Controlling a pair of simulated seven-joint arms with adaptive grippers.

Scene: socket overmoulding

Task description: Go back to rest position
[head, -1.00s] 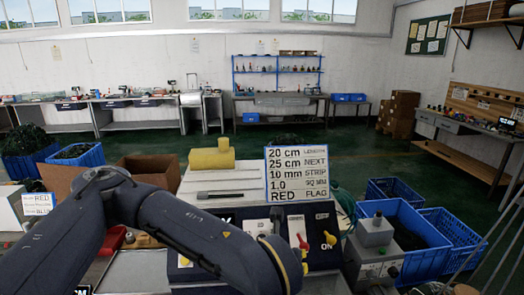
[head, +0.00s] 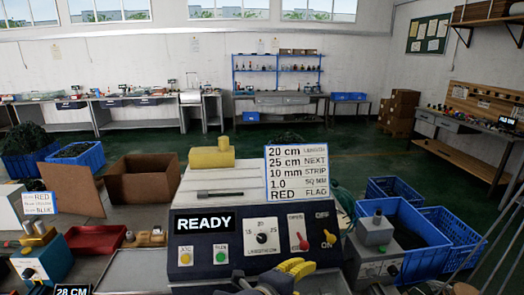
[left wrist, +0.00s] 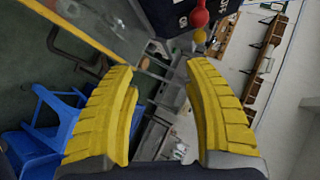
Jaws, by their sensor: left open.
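The machine (head: 225,180) stands at the centre of the head view, with a dark control panel and a lit READY display (head: 205,223). The panel has a yellow button (head: 185,256), a green button (head: 221,254), a dial (head: 262,238), a red lever (head: 302,240) and a yellow lever (head: 329,238). My left gripper (head: 287,271) is low in front of the panel, apart from the levers. In the left wrist view its yellow fingers (left wrist: 160,72) are spread and empty, with the red lever (left wrist: 199,14) beyond them. My right gripper is out of view.
A sign (head: 297,172) and a yellow roll (head: 212,157) are on the machine top. A grey box (head: 376,232) and blue crates (head: 450,228) stand right. A red tray (head: 96,239) and a cardboard box (head: 145,178) are left.

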